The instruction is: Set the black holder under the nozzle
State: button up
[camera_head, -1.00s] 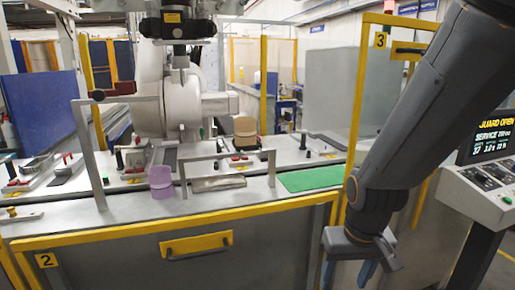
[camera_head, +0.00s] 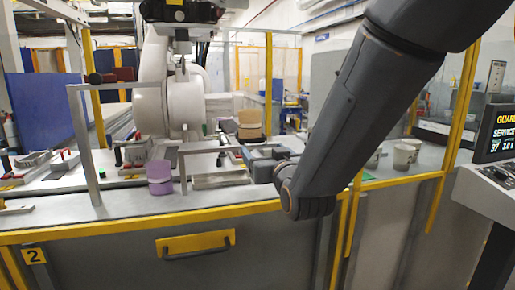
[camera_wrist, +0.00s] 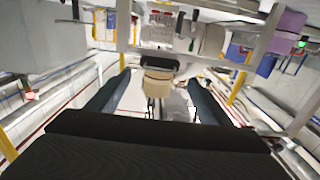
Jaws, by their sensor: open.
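A squat tan piece (camera_head: 250,117) stands at the back of the bench on a dark base (camera_head: 249,132). In the wrist view the tan piece (camera_wrist: 157,84) and its black base (camera_wrist: 158,63) appear upside down between the fingers, at a distance; I take the black base for the holder. A slim downward tip (camera_head: 182,68) under the white machine arm looks like the nozzle. My gripper (camera_head: 265,155) is over the bench's front part, to the right of the grey rail. In the wrist view its fingers (camera_wrist: 155,95) are spread and empty.
A low grey rail (camera_head: 182,170) stands near my gripper. A yellow-framed guard (camera_head: 160,222) runs along the front.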

aim_at(258, 145)
jog(key=shift+p+x, duration=0.8)
jog(key=shift+x, duration=2.75)
jog(key=shift+f, duration=0.1)
